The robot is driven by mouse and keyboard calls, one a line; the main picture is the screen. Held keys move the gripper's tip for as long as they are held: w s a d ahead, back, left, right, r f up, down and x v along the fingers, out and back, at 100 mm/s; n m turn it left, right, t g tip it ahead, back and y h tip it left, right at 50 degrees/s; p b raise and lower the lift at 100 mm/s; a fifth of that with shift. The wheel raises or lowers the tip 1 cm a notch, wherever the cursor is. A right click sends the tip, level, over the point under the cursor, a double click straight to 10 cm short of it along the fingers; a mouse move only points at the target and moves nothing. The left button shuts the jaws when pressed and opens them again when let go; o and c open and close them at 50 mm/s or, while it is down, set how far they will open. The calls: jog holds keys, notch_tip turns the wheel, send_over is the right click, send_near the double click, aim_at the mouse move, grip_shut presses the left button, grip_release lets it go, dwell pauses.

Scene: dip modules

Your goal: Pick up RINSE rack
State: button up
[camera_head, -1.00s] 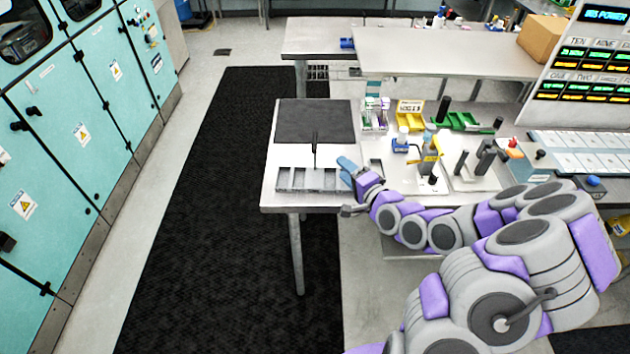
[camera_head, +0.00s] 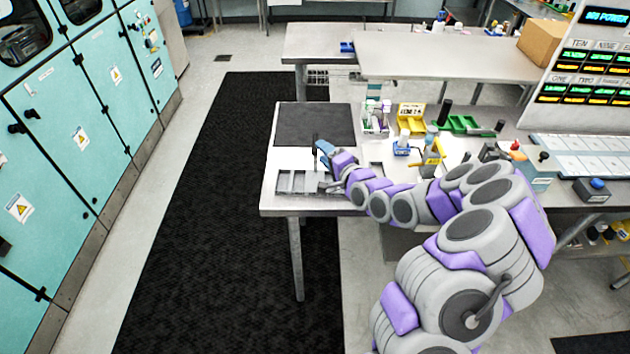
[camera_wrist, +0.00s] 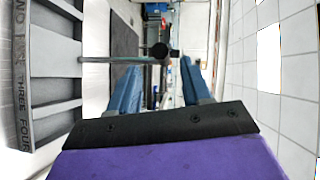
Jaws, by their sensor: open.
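A grey compartment tray (camera_head: 290,182) lies on the near left of the steel table. A thin dark upright rod (camera_head: 315,150) stands at it; no RINSE label is readable. In the wrist view the tray (camera_wrist: 45,75) appears sideways at left, with TWO, THREE and FOUR lettered on its edge. The rod (camera_wrist: 110,59) runs from it to a black knob (camera_wrist: 160,52). My gripper (camera_head: 322,148) is beside the rod. Its blue fingers are apart in the wrist view (camera_wrist: 160,67), with the knob appearing between their tips. I cannot tell whether they touch it.
A dark mat (camera_head: 313,122) lies behind the tray. Coloured bins (camera_head: 411,115) and bottles crowd the table to the right, near a control panel (camera_head: 585,70). Open floor with a black runner (camera_head: 220,220) lies left of the table.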

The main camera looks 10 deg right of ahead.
aim_at(314, 147)
jog(key=shift+a+b+x, duration=0.2)
jog(key=shift+b+x, duration=0.3)
jog(key=shift+x, duration=2.2)
jog(key=shift+s+r, duration=0.1)
jog(key=shift+r, duration=0.05)
jog(key=shift+c, duration=0.3)
grip_shut()
jog(key=shift+s+a, duration=0.1)
